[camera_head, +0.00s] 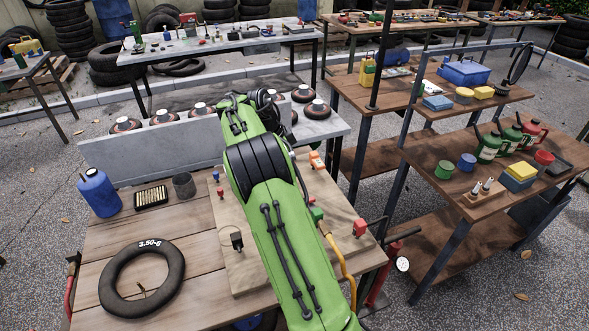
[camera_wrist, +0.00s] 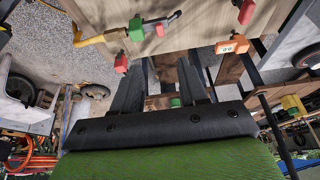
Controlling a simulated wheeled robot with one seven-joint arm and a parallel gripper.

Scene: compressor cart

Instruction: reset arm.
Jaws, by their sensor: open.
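My green arm reaches from the lower right over the wooden cart top and hides part of it in the head view. My gripper (camera_wrist: 196,85) shows in the wrist view with its two dark fingers apart and nothing between them. In the head view the fingers cannot be made out behind the arm. Below the arm lies a light wooden board (camera_head: 240,272) with red, green and orange fittings. A green and red fitting (camera_wrist: 140,28) and an orange block (camera_wrist: 232,44) show in the wrist view, apart from the fingers.
An inner tube (camera_head: 115,298), a blue bottle (camera_head: 98,192), a dark cup (camera_head: 184,185) and a small tray (camera_head: 151,197) stand on the cart's left. A grey rack (camera_head: 150,150) with several wheels stands behind. Brown shelves (camera_head: 440,155) with cans stand at the right. A yellow hose (camera_head: 340,262) hangs beside the arm.

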